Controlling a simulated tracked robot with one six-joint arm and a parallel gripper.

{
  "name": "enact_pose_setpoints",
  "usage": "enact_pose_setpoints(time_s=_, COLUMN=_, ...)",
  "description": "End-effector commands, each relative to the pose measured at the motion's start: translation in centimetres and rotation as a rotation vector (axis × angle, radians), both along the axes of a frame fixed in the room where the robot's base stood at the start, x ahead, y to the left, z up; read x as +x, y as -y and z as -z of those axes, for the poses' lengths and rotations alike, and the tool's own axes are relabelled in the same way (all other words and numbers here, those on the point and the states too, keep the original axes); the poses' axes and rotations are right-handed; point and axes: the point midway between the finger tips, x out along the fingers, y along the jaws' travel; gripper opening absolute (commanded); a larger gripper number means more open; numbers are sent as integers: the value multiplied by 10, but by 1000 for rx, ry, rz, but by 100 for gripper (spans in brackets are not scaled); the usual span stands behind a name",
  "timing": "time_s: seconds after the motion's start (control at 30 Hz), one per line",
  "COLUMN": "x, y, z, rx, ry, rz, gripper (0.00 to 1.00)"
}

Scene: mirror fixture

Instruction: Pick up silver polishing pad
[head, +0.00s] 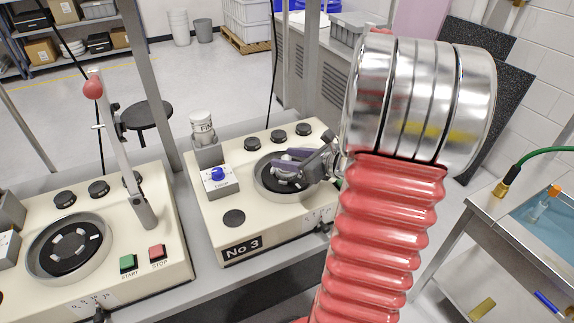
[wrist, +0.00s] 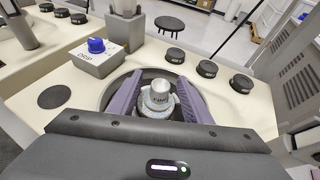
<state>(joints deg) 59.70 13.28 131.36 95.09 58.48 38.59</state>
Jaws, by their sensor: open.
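The silver polishing pad (wrist: 159,97), a small stepped metal piece with a knob-like top, sits in the round dark well (head: 262,184) of the machine marked No 3. In the wrist view it stands between the purple fingers of my gripper (wrist: 157,104), with a visible gap on each side. In the head view my gripper (head: 290,165) reaches in from the right over the well, its fingers around the pad. The fingers and my arm partly hide the pad there. My gripper is open and holds nothing. The pad's underside is hidden.
A blue knob on a small box (head: 219,178) stands left of the well, and a white labelled jar (head: 202,128) is behind it. Several black knobs (head: 279,137) line the machine's back. A second machine (head: 110,245) with a red-balled lever (head: 93,88) stands to the left.

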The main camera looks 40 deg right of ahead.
Motion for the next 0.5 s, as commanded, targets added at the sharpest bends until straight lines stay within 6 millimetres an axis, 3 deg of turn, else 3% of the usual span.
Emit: enact_pose_setpoints(time_s=0.5, x=44, y=-4, z=24, rx=0, ry=-1, rz=-1, gripper=45)
